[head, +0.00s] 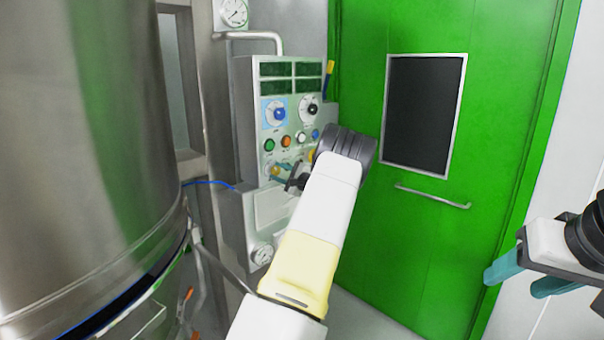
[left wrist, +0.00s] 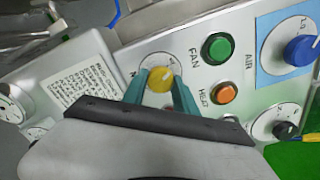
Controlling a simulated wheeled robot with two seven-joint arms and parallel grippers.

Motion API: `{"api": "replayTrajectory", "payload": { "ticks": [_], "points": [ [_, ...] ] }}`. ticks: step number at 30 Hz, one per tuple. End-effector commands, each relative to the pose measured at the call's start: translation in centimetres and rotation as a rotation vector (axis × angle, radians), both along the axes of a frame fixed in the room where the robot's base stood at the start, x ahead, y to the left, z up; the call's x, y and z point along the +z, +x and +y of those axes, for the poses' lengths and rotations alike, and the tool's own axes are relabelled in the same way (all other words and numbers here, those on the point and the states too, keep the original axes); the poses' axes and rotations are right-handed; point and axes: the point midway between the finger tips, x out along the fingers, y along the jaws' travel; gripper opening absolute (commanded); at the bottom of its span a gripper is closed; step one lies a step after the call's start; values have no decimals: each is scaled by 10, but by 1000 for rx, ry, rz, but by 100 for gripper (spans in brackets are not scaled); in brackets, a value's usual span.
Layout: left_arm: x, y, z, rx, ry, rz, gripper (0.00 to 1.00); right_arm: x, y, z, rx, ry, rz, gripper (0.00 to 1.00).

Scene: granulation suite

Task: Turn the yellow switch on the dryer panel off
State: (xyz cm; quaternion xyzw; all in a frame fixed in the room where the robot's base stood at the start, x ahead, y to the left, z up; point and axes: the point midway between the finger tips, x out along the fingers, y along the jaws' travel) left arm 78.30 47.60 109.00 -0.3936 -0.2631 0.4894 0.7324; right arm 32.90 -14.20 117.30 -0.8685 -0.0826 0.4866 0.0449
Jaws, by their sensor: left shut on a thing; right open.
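The dryer panel (head: 247,120) stands left of the green door in the head view. In the left wrist view, the yellow switch (left wrist: 160,79) is a round knob on a pale dial, next to the green FAN button. My left gripper's teal fingers (left wrist: 158,76) are on both sides of the knob and shut on it. In the head view my left gripper (head: 283,172) is at the panel's lower left, and my wrist hides part of the panel. The switch's pointer and dial labels are too covered to read. My right gripper (head: 518,278) is open and empty, far right.
The panel also bears a green button (left wrist: 217,47), an orange button (left wrist: 224,92), a blue knob (left wrist: 301,50) and a black knob (head: 312,109). A large steel vessel (head: 85,150) fills the left. The green door (head: 500,110) is behind my arm.

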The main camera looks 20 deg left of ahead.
Motion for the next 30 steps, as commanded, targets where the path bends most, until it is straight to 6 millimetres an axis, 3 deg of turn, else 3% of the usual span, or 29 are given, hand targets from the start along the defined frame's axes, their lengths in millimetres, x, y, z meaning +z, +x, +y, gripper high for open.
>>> {"api": "replayTrajectory", "payload": {
  "ticks": [16, 17, 19, 30],
  "points": [
    [-1, 0, -1, -1, -11, -22, 0, 0, 0, 0, 0, 0, 0, 54],
    [-1, 0, -1, -1, -11, -22, 40, 0, 0, 0, 0, 0, 0, 54],
    [-1, 0, -1, -1, -11, -21, 54, 0, 0, 0, 0, 0, 0, 54],
    [0, -1, -3, -1, -9, -21, 56, 0, 0, 0, 0, 0, 0, 54]
  ]
}}
